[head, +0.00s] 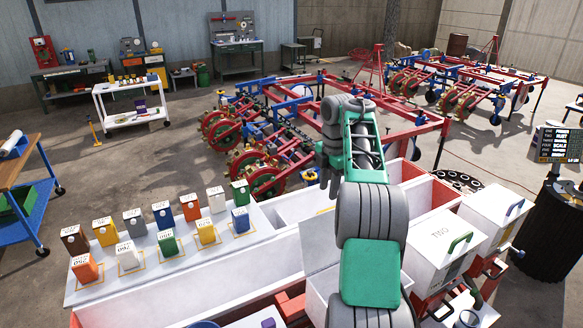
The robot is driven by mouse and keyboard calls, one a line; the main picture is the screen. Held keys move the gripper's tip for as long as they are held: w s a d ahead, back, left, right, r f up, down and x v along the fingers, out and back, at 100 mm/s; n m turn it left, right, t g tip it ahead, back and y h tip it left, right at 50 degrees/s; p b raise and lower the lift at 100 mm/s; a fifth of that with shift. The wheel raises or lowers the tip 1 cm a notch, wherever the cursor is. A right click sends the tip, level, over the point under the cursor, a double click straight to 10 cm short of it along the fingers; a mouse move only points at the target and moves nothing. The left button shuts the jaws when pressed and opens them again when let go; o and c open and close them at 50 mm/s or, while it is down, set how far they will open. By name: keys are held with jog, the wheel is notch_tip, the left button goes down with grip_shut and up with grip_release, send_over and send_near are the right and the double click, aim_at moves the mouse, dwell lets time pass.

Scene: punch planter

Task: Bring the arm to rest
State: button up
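My arm, in grey and green, rises from the bottom middle of the head view, bends at a grey elbow and folds over at the top. It stands over the white and red hopper row.
Several coloured numbered boxes (191,207) stand on a white shelf (108,293) at the left. A white lidded hopper (443,245) is close on the arm's right. The red planter frame (412,131) lies beyond. A screen (559,144) stands far right. Open floor (110,185) lies left.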

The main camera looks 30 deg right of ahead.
jog(key=s+a+r+m+t+b, duration=0.15)
jog(key=s+a+m, duration=0.3)
jog(key=a, duration=0.65)
jog(key=s+a+r+m+t+b, duration=0.15)
jog(key=s+a+m, duration=0.3)
jog(key=a, duration=0.55)
jog(key=s+a+f+m, duration=0.4)
jog(key=s, duration=0.3)
jog(key=s+a+f+m+b, duration=0.1)
jog(key=s+a+f+m, duration=0.3)
jog(key=s, duration=0.3)
jog(key=shift+s+f+m+t, duration=0.4)
jog(key=shift+f+m, duration=0.35)
jog(key=shift+m, duration=0.05)
jog(key=shift+a, duration=0.1)
